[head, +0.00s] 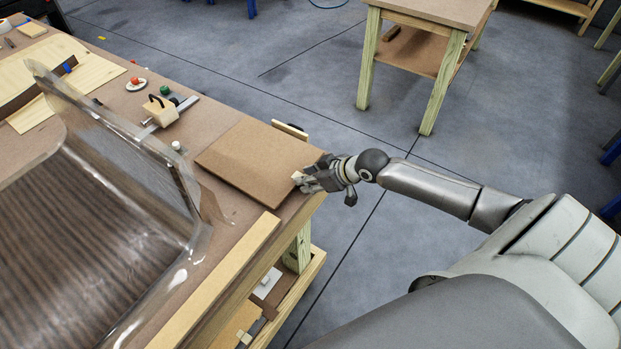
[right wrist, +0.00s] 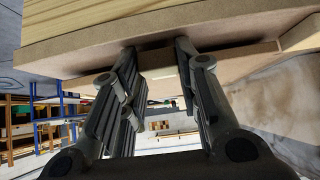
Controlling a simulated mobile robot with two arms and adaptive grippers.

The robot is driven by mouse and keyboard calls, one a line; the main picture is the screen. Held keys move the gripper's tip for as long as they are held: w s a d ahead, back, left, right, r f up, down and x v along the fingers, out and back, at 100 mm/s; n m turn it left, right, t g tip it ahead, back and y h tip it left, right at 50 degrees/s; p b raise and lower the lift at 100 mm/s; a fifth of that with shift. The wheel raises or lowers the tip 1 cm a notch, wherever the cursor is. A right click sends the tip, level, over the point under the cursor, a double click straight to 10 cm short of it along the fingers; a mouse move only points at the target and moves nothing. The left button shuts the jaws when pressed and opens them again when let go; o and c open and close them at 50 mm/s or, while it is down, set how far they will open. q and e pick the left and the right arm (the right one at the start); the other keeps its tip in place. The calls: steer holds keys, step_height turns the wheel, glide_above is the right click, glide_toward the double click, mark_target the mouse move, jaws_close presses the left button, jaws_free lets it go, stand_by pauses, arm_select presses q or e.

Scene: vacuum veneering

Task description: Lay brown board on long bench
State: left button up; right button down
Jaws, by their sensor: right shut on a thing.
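The brown board (head: 250,168) is a flat, thin rectangle at the right end of the long bench (head: 222,106). It lies level on the bench top or just above it; I cannot tell whether it touches fully. My right gripper (head: 305,181) is shut on the board's near right edge, at the bench's end. In the right wrist view, the two fingers of my right gripper (right wrist: 158,56) stand on either side of a tan edge, close to the underside of a wide brown panel. My left gripper is not in view.
A clear vacuum bag (head: 185,190) over a dark striped form fills the bench's left. A clamp-like tool (head: 160,110) and knobs stand behind the board. A wooden strip (head: 220,280) runs along the front edge. A smaller table (head: 430,45) stands across open floor.

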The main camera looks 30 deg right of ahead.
steer(key=shift+s+a+f, duration=0.1)
steer(key=shift+s+f, duration=0.2)
steer(key=shift+f, duration=0.2)
steer(key=shift+s+a+f, duration=0.1)
steer(key=shift+s+f, duration=0.2)
steer(key=shift+f, duration=0.2)
steer(key=c, duration=1)
jaws_free()
steer(key=shift+w+f+g, duration=0.2)
steer(key=shift+w+g, duration=0.15)
steer(key=shift+g, duration=0.05)
steer(key=shift+s, duration=0.15)
steer(key=w+r+v, duration=0.1)
steer(key=v, duration=1.1)
steer(key=shift+t, duration=0.3)
